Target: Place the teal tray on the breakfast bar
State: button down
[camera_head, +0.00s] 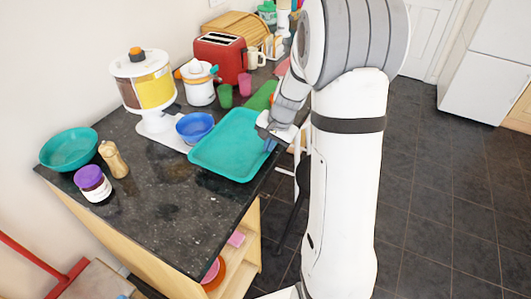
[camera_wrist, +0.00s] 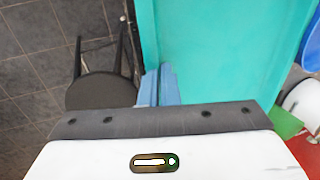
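The teal tray (camera_head: 232,146) is level at the right side of the dark granite counter (camera_head: 150,215), which looks like the breakfast bar. Its right edge reaches the counter's edge; I cannot tell whether it touches the top or is just above it. My gripper (camera_head: 270,143) is at the tray's right rim. In the wrist view, the blue fingers (camera_wrist: 158,86) are close together, one each side of the rim of the tray (camera_wrist: 225,50). The fingertips are partly hidden by the tray in the head view.
A blue bowl (camera_head: 195,127) stands close to the tray's left corner. A cereal dispenser (camera_head: 146,88), white jar (camera_head: 198,84), red toaster (camera_head: 221,57), and green cup (camera_head: 225,96) stand behind. The counter's front is clear. A dark stool (camera_wrist: 100,92) stands beside it.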

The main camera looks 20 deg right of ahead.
aim_at(266, 161)
notch_tip(266, 161, down, 4)
jog(key=shift+r, duration=0.25)
jog(key=shift+s+a, duration=0.1)
jog(key=shift+f, duration=0.1)
jog(key=c, duration=1.7)
grip_release()
